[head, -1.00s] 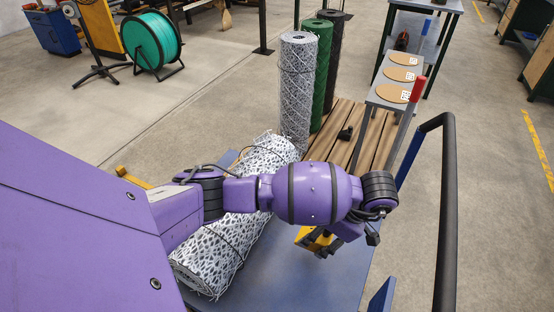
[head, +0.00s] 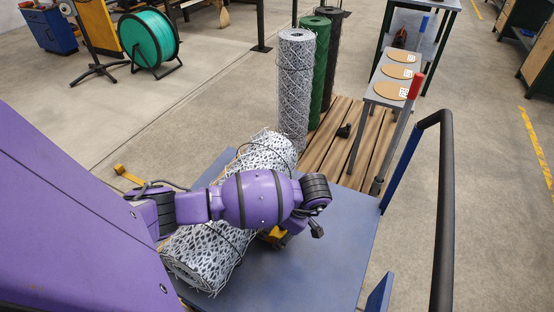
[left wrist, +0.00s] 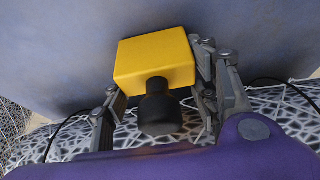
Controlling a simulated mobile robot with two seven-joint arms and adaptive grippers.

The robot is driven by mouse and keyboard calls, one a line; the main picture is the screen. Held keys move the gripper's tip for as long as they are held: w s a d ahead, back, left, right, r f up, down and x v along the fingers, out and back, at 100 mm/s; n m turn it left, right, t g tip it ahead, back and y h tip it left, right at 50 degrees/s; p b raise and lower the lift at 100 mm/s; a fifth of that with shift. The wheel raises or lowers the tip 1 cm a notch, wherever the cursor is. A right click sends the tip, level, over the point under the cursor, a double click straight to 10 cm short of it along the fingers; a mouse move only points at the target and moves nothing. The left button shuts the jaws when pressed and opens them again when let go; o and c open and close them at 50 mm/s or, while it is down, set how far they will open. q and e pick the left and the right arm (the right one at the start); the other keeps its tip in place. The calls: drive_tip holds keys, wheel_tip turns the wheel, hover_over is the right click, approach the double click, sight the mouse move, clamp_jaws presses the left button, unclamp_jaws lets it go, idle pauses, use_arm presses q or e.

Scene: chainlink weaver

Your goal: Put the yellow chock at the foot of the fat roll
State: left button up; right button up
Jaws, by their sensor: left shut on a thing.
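The fat roll (head: 203,262) is a thick roll of silvery chainlink lying on the blue table (head: 325,265). My purple left arm crosses over its middle and hides part of it. The yellow chock (head: 274,236) shows partly beneath my left wrist, at the roll's right side. In the left wrist view the chock (left wrist: 155,60) is a yellow block with a black knob. My left gripper (left wrist: 157,82) is shut on it, with fingers on both sides. The roll's mesh (left wrist: 285,105) lies close by in that view; I cannot tell whether the chock touches it.
Upright mesh rolls, grey (head: 295,90), green (head: 316,70) and dark, stand on a slatted wooden pallet (head: 345,145). A narrow bench with round discs (head: 397,72) stands to the right. A black handrail (head: 445,210) rises at the right. The table right of my wrist is clear.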

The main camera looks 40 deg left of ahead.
use_arm(q)
drive_tip(key=shift+a, duration=0.15)
drive_tip(key=shift+f, duration=0.15)
drive_tip(key=o, duration=1.5)
drive_tip(key=shift+c, duration=0.2)
drive_tip(key=v, duration=1.2)
drive_tip(key=shift+r+p, duration=0.2)
drive_tip(key=shift+p, duration=0.25)
